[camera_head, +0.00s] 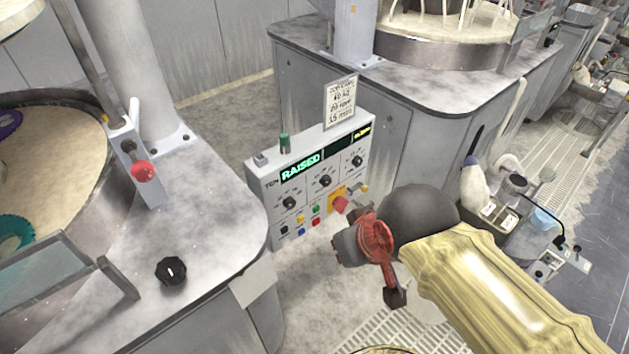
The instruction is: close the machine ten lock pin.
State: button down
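A red knob (143,171), which looks like the lock pin, sits on a grey upright bracket (150,190) beside the column of the left machine. A slot and small dark fitting show above the knob, but how far the pin is in cannot be told.
A black dial (171,271) sits on the left machine's grey top (215,225). A round platen (60,160) with a metal rim is at far left. A clear guard (50,290) stands in front. Another machine (430,95) is behind the panel. Floor grating (385,330) lies below.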

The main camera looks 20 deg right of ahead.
aim_at(143, 171)
jog(key=k+l+u, duration=0.1)
jog(key=l+u, duration=0.25)
jog(key=k+l+u, duration=0.15)
jog(key=u, duration=0.15)
